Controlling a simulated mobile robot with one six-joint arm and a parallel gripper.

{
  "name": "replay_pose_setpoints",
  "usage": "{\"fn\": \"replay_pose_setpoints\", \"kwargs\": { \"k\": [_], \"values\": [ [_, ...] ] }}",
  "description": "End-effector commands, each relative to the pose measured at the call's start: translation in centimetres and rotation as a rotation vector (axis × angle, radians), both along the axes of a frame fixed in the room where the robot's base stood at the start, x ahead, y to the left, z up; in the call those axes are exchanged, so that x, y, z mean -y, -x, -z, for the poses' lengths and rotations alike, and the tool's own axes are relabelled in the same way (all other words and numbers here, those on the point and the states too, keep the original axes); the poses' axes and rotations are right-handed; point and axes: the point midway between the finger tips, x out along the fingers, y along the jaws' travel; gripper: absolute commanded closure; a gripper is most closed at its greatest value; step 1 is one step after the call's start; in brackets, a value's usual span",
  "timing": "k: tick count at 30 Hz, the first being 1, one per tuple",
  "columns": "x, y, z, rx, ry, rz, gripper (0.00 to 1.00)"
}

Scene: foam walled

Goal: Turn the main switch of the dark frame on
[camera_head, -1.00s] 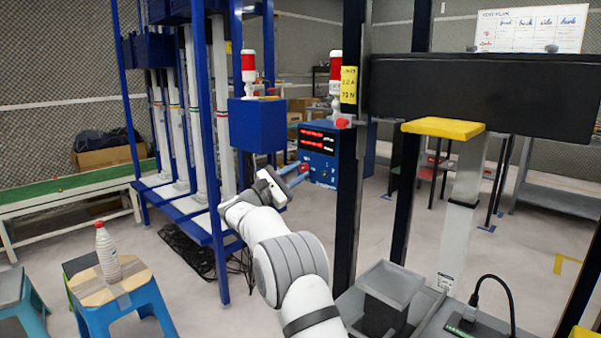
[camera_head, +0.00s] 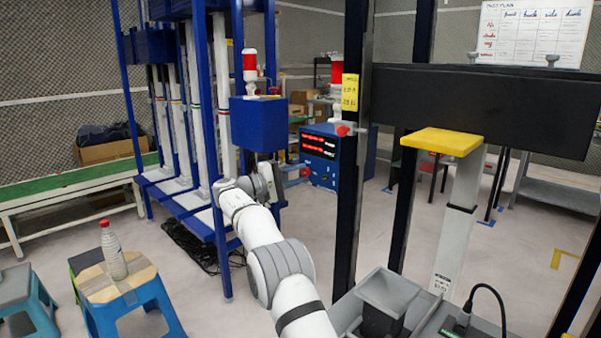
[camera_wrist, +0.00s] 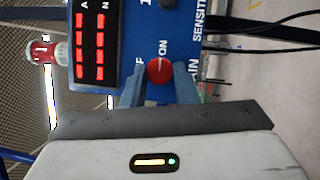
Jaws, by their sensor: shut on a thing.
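The blue control box (camera_head: 320,152) with two red displays shows beside a post of the dark frame (camera_head: 348,215). In the wrist view its panel (camera_wrist: 130,15) fills the top and appears turned sideways. The red main switch knob (camera_wrist: 159,71) sits by the ON lettering, with OFF partly hidden by a finger. My gripper (camera_wrist: 159,88) has its two blue fingers on either side of the knob and is shut on it. Which way the knob points is unclear. In the head view my gripper (camera_head: 291,175) is at the lower left of the box.
A blue frame (camera_head: 215,200) with a blue box (camera_head: 258,124) stands close left of my arm. A bottle (camera_head: 112,250) stands on a stool at left. Open floor lies between.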

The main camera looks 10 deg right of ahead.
Motion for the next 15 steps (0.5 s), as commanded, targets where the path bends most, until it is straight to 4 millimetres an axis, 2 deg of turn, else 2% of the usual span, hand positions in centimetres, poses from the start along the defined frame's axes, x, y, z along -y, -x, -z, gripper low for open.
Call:
{"fn": "replay_pose_setpoints", "kwargs": {
  "k": [15],
  "values": [
    [-0.3,-0.05,-0.05,0.031,-0.022,-0.006,0.96]
  ]
}}
